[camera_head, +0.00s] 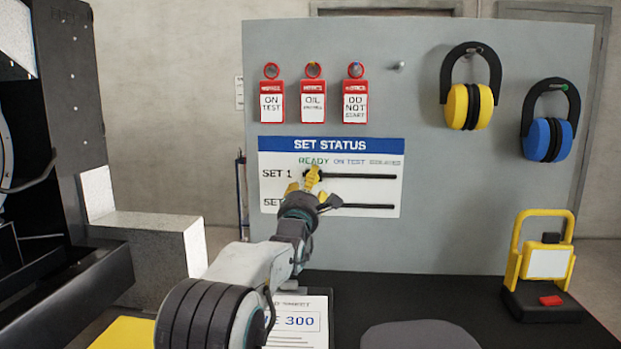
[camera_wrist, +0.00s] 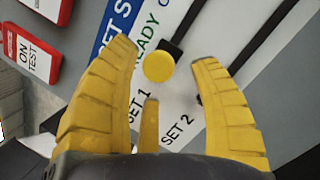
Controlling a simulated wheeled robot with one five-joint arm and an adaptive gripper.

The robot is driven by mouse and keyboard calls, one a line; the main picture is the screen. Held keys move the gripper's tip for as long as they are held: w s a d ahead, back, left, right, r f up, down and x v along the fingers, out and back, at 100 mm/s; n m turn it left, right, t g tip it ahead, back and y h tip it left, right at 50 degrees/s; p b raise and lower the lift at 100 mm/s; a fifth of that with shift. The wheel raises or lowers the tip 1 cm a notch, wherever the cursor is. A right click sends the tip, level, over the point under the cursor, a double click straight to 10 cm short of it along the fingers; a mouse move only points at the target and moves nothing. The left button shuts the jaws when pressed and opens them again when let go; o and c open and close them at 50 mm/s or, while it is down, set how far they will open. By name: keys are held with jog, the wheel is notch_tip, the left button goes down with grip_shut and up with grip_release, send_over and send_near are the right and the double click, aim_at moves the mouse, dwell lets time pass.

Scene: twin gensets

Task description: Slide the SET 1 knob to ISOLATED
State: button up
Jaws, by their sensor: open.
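The SET STATUS board (camera_head: 380,150) is on the grey panel, with READY, ON TEST and ISOLATED headings. In the wrist view the yellow round SET 1 knob (camera_wrist: 158,67) sits at the READY end of its dark slot. The SET 1 slot (camera_head: 360,176) runs clear to the right under ISOLATED in the head view. My gripper (camera_head: 310,184) is open in front of the board's left part. In the wrist view its yellow fingers (camera_wrist: 164,54) are spread either side of the knob, with no clear contact. My gripper partly covers the SET 2 label and slot start; the SET 2 knob is hidden.
Red tags (camera_head: 313,105) hang above the board. Yellow earmuffs (camera_head: 467,106) and blue earmuffs (camera_head: 547,139) hang at the right. A yellow-framed device (camera_head: 540,285) and a printed sheet (camera_head: 300,320) are on the dark bench (camera_head: 470,300). Dark machinery (camera_head: 70,130) stands at the left.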

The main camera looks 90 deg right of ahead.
jog(key=shift+p+x, duration=0.3)
jog(key=shift+x, duration=1.1)
grip_shut()
